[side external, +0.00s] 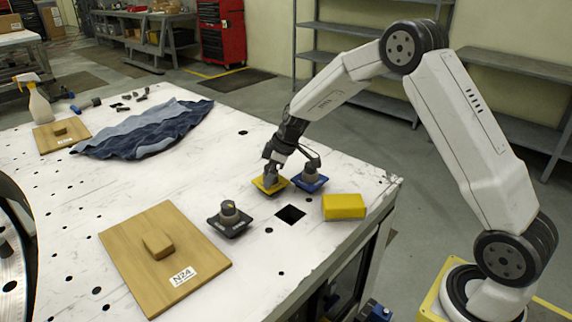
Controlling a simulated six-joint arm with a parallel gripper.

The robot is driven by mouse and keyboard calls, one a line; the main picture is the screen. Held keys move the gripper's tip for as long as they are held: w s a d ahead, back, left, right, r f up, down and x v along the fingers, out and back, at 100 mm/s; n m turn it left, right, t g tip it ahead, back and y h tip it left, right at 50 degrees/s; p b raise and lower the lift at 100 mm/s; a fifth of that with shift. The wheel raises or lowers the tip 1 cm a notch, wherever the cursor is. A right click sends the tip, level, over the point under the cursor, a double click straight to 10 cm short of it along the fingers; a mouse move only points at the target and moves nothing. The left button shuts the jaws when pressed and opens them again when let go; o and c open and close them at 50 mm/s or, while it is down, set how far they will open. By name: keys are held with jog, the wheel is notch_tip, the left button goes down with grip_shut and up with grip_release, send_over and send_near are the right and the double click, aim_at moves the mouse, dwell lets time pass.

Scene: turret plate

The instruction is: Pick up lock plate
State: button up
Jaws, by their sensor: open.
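Three small square plates with grey knobs stand on the white table: a yellow one (259,187), a blue one (311,186) and a black one (230,222) with light markings on its edges. I cannot tell from this view which of them is the lock plate. My gripper (291,157) points down over the yellow and blue plates with its jaws open. One finger is at the yellow plate's knob and the other is close to the blue plate's knob. Whether either finger touches a knob is unclear.
A square hole (290,214) lies in the table beside the plates, with a yellow block (344,206) to its right. A wooden board labelled N24 (135,242) lies front left. A blue cloth (140,132), a smaller board (47,140) and a spray bottle (38,105) are farther back.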

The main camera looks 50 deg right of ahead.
grip_shut()
jog(key=shift+r, duration=0.15)
dwell(0.4)
jog(key=shift+r, duration=0.5)
notch_tip(320, 180, up, 2)
jog(key=s+a+r, duration=0.1)
jog(key=s+r, duration=0.8)
jog(key=s, duration=0.5)
jog(key=shift+r, duration=0.35)
